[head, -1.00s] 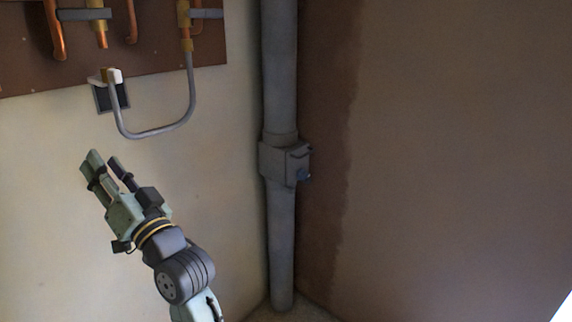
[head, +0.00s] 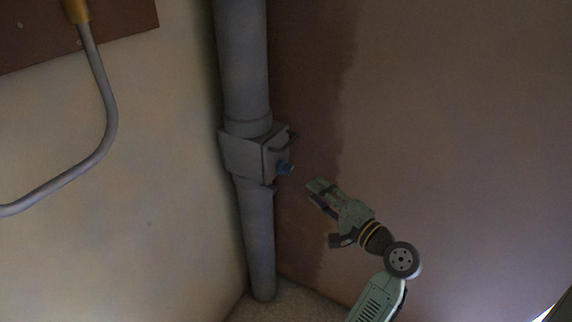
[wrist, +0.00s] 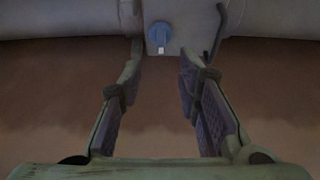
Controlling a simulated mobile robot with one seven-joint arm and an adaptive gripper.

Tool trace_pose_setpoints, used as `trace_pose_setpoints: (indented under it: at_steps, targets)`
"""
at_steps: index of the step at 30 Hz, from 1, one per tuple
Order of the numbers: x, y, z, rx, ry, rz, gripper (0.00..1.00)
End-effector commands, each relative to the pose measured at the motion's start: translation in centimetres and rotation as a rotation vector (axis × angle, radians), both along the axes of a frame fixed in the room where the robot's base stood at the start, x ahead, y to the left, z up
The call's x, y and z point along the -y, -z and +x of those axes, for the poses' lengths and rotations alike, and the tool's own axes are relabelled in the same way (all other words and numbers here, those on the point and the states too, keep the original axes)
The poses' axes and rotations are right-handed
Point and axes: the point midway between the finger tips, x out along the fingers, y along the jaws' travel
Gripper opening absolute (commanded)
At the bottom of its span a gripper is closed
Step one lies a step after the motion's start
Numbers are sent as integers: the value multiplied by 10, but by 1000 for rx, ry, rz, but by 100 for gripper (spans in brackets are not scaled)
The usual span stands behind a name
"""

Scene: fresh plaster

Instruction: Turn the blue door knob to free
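The blue knob (head: 285,168) sits on the right-hand face of a grey box (head: 246,152) on the vertical pipe in the head view. In the wrist view the blue knob (wrist: 160,35) is round, with a small white mark at its lower edge. My gripper (head: 316,190) is to the right of the knob and a little below it in the head view, apart from it. In the wrist view my gripper (wrist: 162,52) is open and empty, with the knob ahead between the two fingertips.
A dark handle (wrist: 215,35) stands beside the knob on the box. The grey pipe (head: 258,245) runs down to the floor in the corner. A thin grey bent pipe (head: 108,110) is on the pale left wall. The brown wall (head: 450,120) on the right is bare.

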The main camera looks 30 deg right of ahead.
Motion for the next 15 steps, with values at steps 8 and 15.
trace_pose_setpoints:
  at_steps: [8,15]
  targets:
    - [-8,-3,50,-1,-4,-3,31]
    - [-13,-2,88,0,-2,-3,31]
